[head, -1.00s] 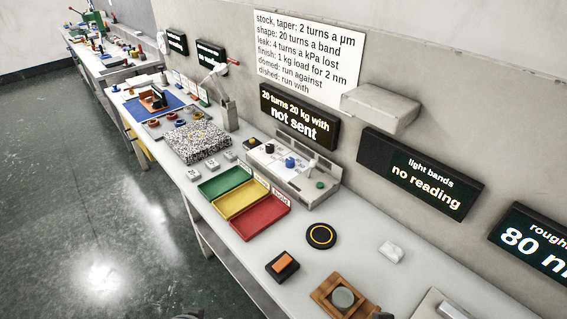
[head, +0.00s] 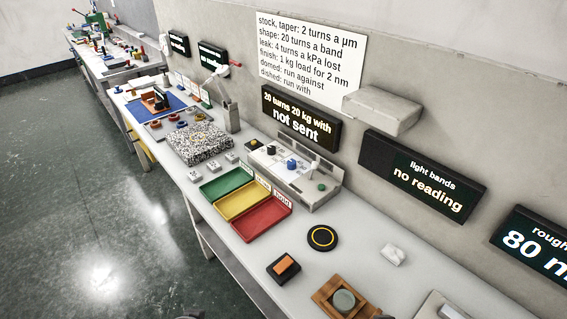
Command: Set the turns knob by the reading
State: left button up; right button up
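The grey control console (head: 304,194) stands against the wall on the bench.
A wall chart (head: 308,55) gives turns rules. The light bands display (head: 421,175) reads "no reading"; the roughness display (head: 536,242) starts with "80". Green (head: 224,183), yellow (head: 241,199) and red (head: 262,220) trays and a black disc (head: 322,237) lie before the console.

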aim_at(271, 150)
jog(key=i+j, duration=0.55)
jog(key=j, duration=0.2)
jog(key=i+j+u, duration=0.1)
jog(key=i+j, duration=0.45)
jog(key=j, duration=0.15)
jog(key=i+j, duration=0.55)
jog(key=j, duration=0.15)
jog(key=j+u, duration=0.05)
